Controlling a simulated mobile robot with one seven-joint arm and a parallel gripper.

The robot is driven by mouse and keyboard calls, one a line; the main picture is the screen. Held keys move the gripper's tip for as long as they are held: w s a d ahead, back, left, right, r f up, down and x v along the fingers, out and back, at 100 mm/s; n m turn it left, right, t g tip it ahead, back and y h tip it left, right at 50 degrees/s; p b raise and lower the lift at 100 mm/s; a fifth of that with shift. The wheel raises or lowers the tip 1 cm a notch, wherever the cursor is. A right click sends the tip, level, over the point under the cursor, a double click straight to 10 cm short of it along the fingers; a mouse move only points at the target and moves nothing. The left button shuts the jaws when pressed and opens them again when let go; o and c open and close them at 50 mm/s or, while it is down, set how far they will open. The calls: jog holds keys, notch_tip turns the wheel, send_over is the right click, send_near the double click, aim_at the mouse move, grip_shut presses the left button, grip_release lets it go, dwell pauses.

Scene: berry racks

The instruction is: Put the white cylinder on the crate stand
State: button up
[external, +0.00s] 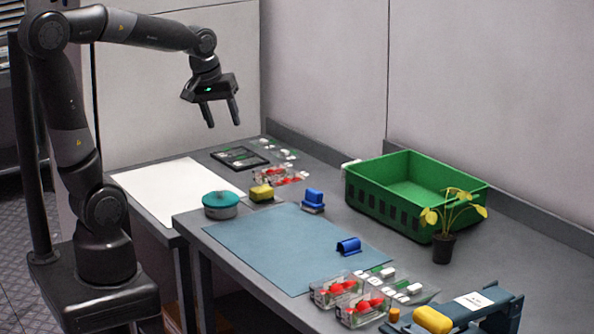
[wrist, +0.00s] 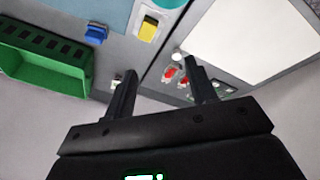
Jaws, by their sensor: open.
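My gripper (external: 224,124) is open and empty, high above the far left part of the tables; its two dark fingers also show in the wrist view (wrist: 160,66). A small whitish piece (external: 350,165) lies on the table by the left end of the green crate (external: 416,206); it is too small to tell if it is the white cylinder. In the wrist view a small white round spot (wrist: 176,52) shows near the berry packs; its shape is unclear. A dark blue-grey stand (external: 503,306) with a white label is at the lower right; I cannot tell if it is the crate stand.
Berry packs (external: 345,290) lie at the front and more (external: 280,175) at the back. A teal round pot (external: 221,205), yellow block (external: 262,192), blue pieces (external: 348,246) and a potted plant (external: 444,246) stand around. The blue mat (external: 290,250) and white sheet (external: 170,190) are mostly clear.

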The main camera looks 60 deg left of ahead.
jog(key=s+d+m+t, duration=0.2)
jog(key=s+d+m, duration=0.1)
jog(key=s+m, duration=0.5)
jog(key=s, duration=0.3)
jog(key=shift+s+d+f, duration=0.15)
jog(key=shift+s+d, duration=0.05)
jog(key=shift+d, duration=0.1)
jog(key=shift+o, duration=0.6)
